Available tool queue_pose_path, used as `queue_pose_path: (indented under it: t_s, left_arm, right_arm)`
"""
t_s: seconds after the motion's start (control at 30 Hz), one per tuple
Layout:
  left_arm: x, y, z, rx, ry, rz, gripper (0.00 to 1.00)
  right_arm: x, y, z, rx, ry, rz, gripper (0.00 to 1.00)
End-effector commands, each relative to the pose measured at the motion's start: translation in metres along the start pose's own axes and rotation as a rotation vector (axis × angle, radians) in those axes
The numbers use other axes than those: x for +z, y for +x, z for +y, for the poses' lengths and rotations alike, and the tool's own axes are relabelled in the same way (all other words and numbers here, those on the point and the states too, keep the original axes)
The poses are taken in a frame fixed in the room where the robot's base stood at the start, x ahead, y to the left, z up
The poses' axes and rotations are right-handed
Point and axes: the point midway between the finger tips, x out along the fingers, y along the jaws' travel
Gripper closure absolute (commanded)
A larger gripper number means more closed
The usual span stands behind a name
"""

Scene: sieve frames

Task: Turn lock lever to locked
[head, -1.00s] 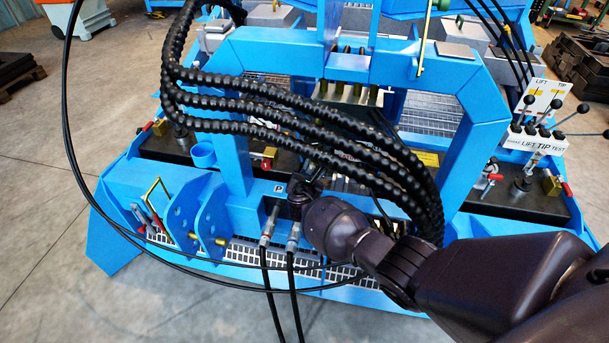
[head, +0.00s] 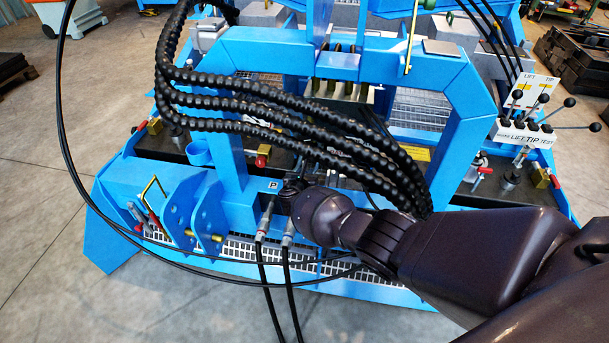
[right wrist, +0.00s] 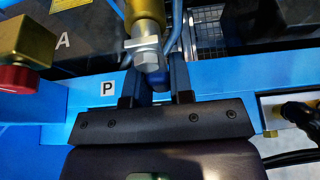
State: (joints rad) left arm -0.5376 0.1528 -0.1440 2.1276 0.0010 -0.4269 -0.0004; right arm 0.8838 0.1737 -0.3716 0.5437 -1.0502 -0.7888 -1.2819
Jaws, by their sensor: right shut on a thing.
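My right gripper (right wrist: 156,88) shows in the right wrist view with its two dark fingers on either side of a small dark blue piece (right wrist: 158,84), below a silver fitting (right wrist: 148,50) and a brass-coloured cylinder (right wrist: 145,17). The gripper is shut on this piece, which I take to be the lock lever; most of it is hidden. In the head view my right gripper (head: 293,187) is at the blue frame, just right of a white "P" label (head: 273,184), and my wrist covers much of it. The label also shows in the right wrist view (right wrist: 107,87). My left gripper is not in view.
Black ribbed hoses (head: 290,125) arch just above my right gripper. Two hose couplings (head: 265,222) stand in front of it. A red-capped brass fitting (right wrist: 20,65) is left of it in the wrist view. A control-lever box (head: 525,132) stands at right.

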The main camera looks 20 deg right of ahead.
Motion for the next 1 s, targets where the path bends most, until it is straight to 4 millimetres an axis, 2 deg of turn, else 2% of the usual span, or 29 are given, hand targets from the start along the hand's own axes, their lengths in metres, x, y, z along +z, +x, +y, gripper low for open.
queue_pose_path:
  t_s: [0.17, 0.2, 0.33, 0.6, 0.73, 0.87, 1.0]
  left_arm:
    - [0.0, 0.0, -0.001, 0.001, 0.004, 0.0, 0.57]
    - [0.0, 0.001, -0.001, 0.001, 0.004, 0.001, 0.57]
    - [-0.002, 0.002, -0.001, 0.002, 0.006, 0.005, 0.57]
    - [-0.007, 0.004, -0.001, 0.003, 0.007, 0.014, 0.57]
    - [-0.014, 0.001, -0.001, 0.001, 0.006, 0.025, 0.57]
    - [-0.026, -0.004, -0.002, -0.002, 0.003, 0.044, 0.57]
    - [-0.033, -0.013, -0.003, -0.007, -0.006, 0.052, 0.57]
  right_arm:
    - [-0.002, 0.0, -0.001, -0.002, -0.005, 0.001, 1.0]
    - [-0.002, 0.0, -0.001, -0.002, -0.005, 0.001, 0.74]
    - [-0.001, 0.0, -0.001, -0.001, -0.004, 0.001, 0.54]
    - [0.0, 0.0, 0.0, 0.0, -0.002, 0.0, 0.53]
    - [0.003, -0.007, 0.0, 0.001, 0.0, -0.002, 0.53]
    - [0.007, -0.024, 0.0, 0.003, 0.002, -0.005, 0.53]
    - [0.01, -0.049, 0.001, 0.004, 0.004, -0.007, 0.53]
